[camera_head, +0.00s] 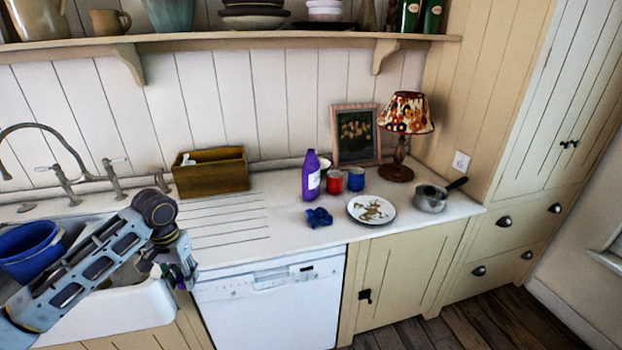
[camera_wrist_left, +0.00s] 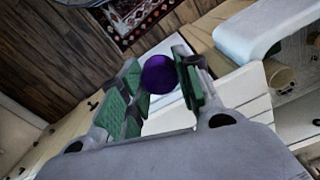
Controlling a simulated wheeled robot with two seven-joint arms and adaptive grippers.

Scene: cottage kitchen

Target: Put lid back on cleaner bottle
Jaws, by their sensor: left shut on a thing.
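The purple cleaner bottle (camera_head: 310,183) stands upright on the white counter, with a white label on its front. Its top is too small to make out clearly. My left gripper (camera_head: 184,276) is in front of the counter by the sink, well to the left of the bottle and nearer to me. In the left wrist view its green-padded fingers (camera_wrist_left: 158,88) are shut on a round purple lid (camera_wrist_left: 159,73). The bottle does not show in the wrist view. My right gripper is in neither view.
Beside the bottle are a blue crumpled thing (camera_head: 318,217), a red mug (camera_head: 334,182), a blue mug (camera_head: 356,180), a plate (camera_head: 359,205), a pan (camera_head: 431,198), a lamp (camera_head: 407,113) and a picture frame (camera_head: 341,113). A wooden box (camera_head: 222,178) stands left. The draining grooves are clear.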

